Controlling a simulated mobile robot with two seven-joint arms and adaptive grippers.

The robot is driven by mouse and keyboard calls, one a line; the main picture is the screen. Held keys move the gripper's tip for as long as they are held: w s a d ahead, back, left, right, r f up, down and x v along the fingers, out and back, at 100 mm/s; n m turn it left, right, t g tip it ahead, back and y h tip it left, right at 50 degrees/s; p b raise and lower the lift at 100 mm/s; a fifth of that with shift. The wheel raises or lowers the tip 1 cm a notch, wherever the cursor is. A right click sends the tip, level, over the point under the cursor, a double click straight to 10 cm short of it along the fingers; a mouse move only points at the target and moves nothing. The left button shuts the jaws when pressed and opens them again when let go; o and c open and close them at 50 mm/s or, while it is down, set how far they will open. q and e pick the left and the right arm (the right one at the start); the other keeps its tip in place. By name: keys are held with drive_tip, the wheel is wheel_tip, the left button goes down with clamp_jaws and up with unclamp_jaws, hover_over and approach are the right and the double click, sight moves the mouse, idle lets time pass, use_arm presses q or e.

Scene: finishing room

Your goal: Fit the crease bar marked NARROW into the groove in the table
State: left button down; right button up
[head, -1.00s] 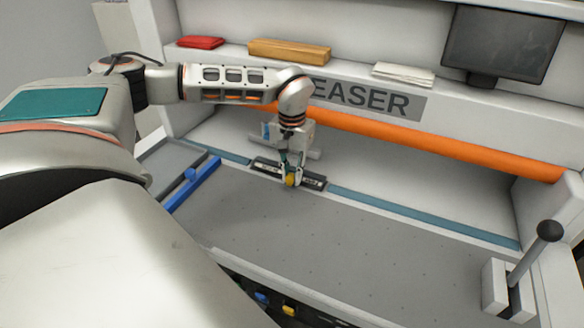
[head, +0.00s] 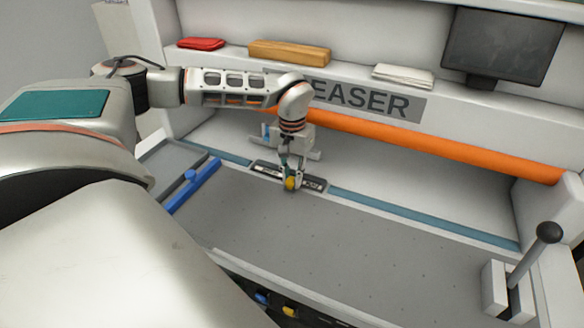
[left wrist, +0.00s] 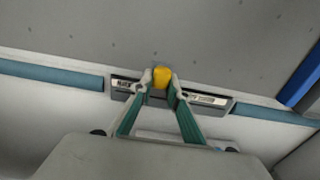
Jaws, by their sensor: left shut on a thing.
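The crease bar (head: 264,168) is dark with a yellow knob (head: 290,183) at its middle and pale labels on each side. My left gripper (head: 291,180) is shut on the knob. In the left wrist view the bar (left wrist: 215,101) lies in line with the blue strips on both sides, at the gap between them. It looks level with the table (head: 330,225), but I cannot tell whether it is fully seated. The label lettering is too small to read surely. The groove under the bar is hidden. My right gripper is not in view.
A blue side guide (head: 195,185) stands left of the bar. An orange roller (head: 430,146) runs above and behind the table. A lever (head: 530,255) stands at the right front. The grey table in front of the bar is clear.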

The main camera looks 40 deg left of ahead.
use_arm(q)
drive_tip(key=shift+f, duration=0.35)
idle(0.6)
drive_tip(key=c, duration=1.9)
unclamp_jaws()
wheel_tip(320, 180, up, 12)
